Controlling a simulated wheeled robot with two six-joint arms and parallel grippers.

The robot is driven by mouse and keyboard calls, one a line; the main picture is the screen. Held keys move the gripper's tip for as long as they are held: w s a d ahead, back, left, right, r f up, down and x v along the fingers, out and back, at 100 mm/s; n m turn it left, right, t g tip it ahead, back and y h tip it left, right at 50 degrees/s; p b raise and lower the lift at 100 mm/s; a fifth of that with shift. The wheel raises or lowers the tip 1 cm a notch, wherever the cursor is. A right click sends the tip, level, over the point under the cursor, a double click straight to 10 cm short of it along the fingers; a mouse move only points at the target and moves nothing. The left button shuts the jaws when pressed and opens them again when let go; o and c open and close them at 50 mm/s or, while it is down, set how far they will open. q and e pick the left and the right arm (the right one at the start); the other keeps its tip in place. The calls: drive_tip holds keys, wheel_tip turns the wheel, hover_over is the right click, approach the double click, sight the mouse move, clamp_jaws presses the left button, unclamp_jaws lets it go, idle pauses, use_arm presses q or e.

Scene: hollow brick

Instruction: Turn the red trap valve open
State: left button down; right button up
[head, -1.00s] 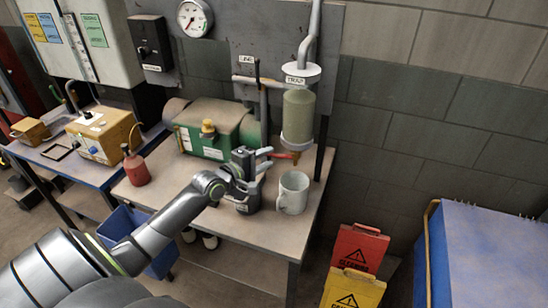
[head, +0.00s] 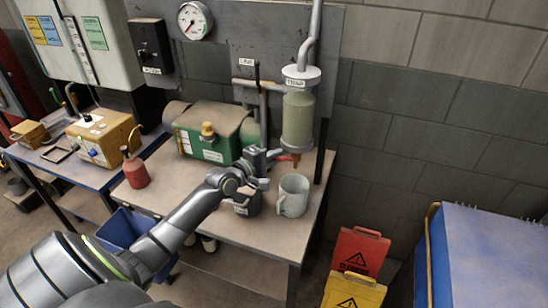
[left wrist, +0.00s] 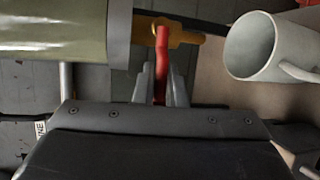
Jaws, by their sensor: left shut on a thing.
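The trap is a green-grey cylinder (head: 298,120) with a white top, mounted upright on the wall panel. A small brass valve (head: 296,160) sits under it; it also shows in the left wrist view (left wrist: 185,38). Its red handle (left wrist: 161,48) runs down between my fingers in the left wrist view. My left gripper (head: 274,154) is beside the valve, and its fingers (left wrist: 164,88) are shut on the red handle. My right gripper is not in view.
A pale mug (head: 293,197) stands on the bench below the valve, close to my gripper. A dark container (head: 246,204) stands left of it. A green box (head: 208,135) and a red bottle (head: 135,170) are further left. Caution signs (head: 357,255) stand beside the bench.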

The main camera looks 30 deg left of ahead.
use_arm(q)
drive_tip(key=shift+f, duration=0.1)
drive_tip(key=shift+f+n+t+b, duration=0.3)
drive_tip(key=shift+f+n+b, duration=0.2)
drive_tip(key=shift+b, duration=0.4)
drive_tip(key=shift+w+d+f+n+t+y+b, duration=0.25)
drive_tip(key=shift+d+f+n+t+b, duration=0.6)
drive_tip(key=shift+n+b, duration=1.65)
drive_tip(key=shift+w+d+f+n+t+y+b, duration=0.1)
drive_tip(key=shift+d+f+n+t+y+b, duration=0.65)
drive_tip(key=shift+n+b, duration=1.75)
drive_tip(key=shift+w+d+f+n+t+b, duration=0.15)
drive_tip(key=shift+d+f+n+t+b, duration=0.4)
drive_tip(key=shift+n+t+b, duration=1.3)
drive_tip(key=shift+w+d+n+g+y+b, duration=0.15)
drive_tip(key=shift+n+y+b, duration=0.2)
drive_tip(key=shift+n, duration=0.45)
drive_tip(key=shift+s+d+n+g+y+b, duration=0.1)
drive_tip(key=shift+n+g+y+b, duration=0.1)
drive_tip(key=shift+n+b, duration=0.4)
drive_tip(key=shift+w+d+n+g+y+b, duration=0.15)
drive_tip(key=shift+n+y+b, duration=0.1)
drive_tip(key=shift+n, duration=0.7)
drive_tip(key=shift+s+n, duration=0.1)
drive_tip(key=shift+n, duration=0.2)
drive_tip(key=c, duration=1.5)
unclamp_jaws()
drive_tip(key=shift+d+r, duration=0.1)
